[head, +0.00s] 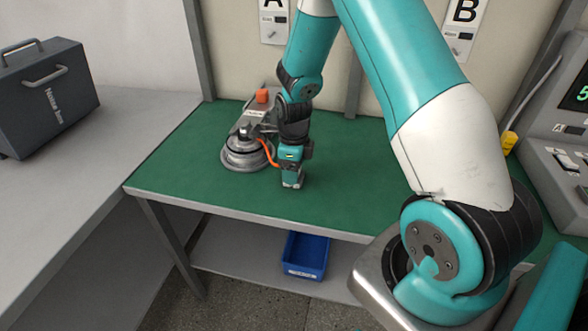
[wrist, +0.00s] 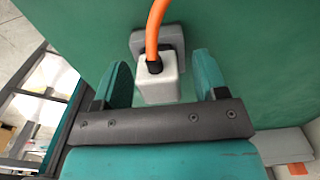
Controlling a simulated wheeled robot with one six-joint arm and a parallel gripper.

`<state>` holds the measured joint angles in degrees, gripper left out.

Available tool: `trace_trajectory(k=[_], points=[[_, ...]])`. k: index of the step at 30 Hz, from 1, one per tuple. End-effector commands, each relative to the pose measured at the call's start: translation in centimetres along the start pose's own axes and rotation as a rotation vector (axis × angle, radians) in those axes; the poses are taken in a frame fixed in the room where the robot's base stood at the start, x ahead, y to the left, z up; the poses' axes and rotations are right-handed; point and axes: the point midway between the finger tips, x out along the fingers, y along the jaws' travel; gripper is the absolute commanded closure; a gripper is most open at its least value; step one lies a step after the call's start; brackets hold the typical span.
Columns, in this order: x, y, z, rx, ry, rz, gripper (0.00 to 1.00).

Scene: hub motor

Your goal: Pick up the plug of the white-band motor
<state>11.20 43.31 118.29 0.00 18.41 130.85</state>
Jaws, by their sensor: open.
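The plug (wrist: 157,88) is a whitish block with a black collar and an orange cable (wrist: 157,22) coming out of it. A grey block (wrist: 180,50) sits against its far side. My gripper (wrist: 163,76) is open, with one teal finger on each side of the plug and visible gaps between. In the head view my gripper (head: 292,183) points down at the green table, right of the round grey motor (head: 246,153). The orange cable (head: 268,150) runs from the motor toward my gripper. The motor's band colour is hard to tell.
The green table (head: 345,195) is clear to the right and in front. A blue bin (head: 306,256) is on the lower shelf. A dark case (head: 45,95) stands on the left bench, a console (head: 560,140) at right.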

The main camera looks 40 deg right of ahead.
Motion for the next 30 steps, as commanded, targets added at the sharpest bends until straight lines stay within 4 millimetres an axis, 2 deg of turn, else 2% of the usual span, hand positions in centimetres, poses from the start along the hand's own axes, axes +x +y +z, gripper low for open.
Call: trace_trajectory(k=[1, 9, 17, 22, 26, 30], points=[[0.0, 0.0, 0.0, 0.0, 0.0, 0.0, 0.39], [0.0, 0.0, 0.0, 0.0, 0.0, 0.0, 0.99], [-0.2, 0.0, 0.0, 0.0, -0.001, -0.001, 0.99], [-1.5, -0.1, 0.1, 0.0, -0.003, -0.003, 0.99], [-4.0, -0.1, 0.1, 0.0, -0.005, -0.006, 0.99], [-8.3, -0.1, 0.1, 0.0, -0.007, -0.008, 0.99]])
